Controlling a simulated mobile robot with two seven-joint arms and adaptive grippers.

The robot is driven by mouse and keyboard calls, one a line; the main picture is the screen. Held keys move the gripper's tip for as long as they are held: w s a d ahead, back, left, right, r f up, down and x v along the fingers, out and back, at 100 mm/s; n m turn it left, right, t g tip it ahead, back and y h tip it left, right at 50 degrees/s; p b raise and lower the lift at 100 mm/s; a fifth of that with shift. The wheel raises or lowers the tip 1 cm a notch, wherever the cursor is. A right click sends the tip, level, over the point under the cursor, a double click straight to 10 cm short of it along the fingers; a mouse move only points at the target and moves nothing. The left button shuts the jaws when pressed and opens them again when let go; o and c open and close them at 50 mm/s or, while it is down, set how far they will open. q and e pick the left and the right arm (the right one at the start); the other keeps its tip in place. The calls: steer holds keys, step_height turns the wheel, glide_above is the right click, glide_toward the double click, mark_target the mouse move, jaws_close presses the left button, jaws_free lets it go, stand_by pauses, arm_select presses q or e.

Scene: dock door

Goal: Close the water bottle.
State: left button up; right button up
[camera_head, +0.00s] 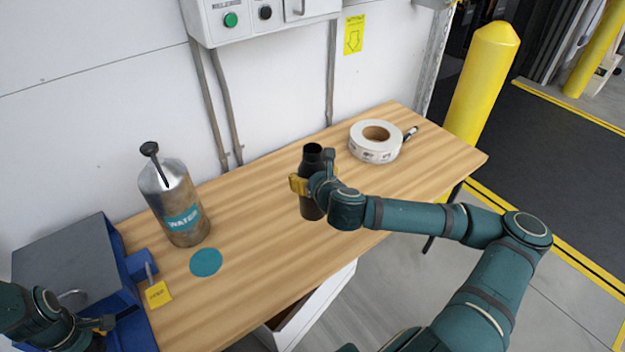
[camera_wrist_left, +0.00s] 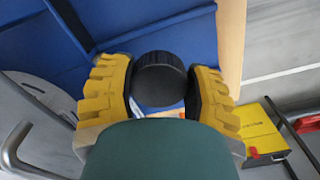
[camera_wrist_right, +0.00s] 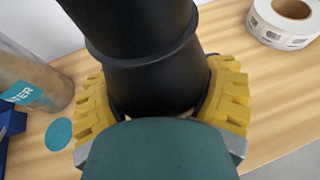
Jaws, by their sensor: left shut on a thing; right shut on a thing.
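A black bottle (camera_head: 312,207) is upright at the middle of the table, its top open with no cap on it. My right gripper (camera_head: 311,186) is shut around its body; the right wrist view also shows the bottle (camera_wrist_right: 145,40) between the yellow finger pads. I cannot tell if its base touches the table. My left gripper (camera_wrist_left: 162,95) is shut on a round black cap (camera_wrist_left: 160,78), above the blue container at the far left. In the head view, the left arm hides the cap.
A metal jug labelled WATER (camera_head: 170,190) stands at the left of the wooden table (camera_head: 260,240), behind a teal disc (camera_head: 206,262). A blue bin (camera_head: 125,320) with a grey top is at far left, beside a yellow tag (camera_head: 157,294). A label roll (camera_head: 376,154) lies right.

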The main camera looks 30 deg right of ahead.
arm_select(q)
steer(key=shift+r+p, duration=0.3)
steer(key=shift+r, duration=0.1)
arm_select(e)
steer(key=shift+r, duration=1.05)
steer(key=shift+o, duration=1.2)
steer(key=shift+c, duration=1.2)
arm_select(q)
steer(key=shift+d, duration=0.1)
arm_select(e)
steer(key=shift+a, duration=0.1)
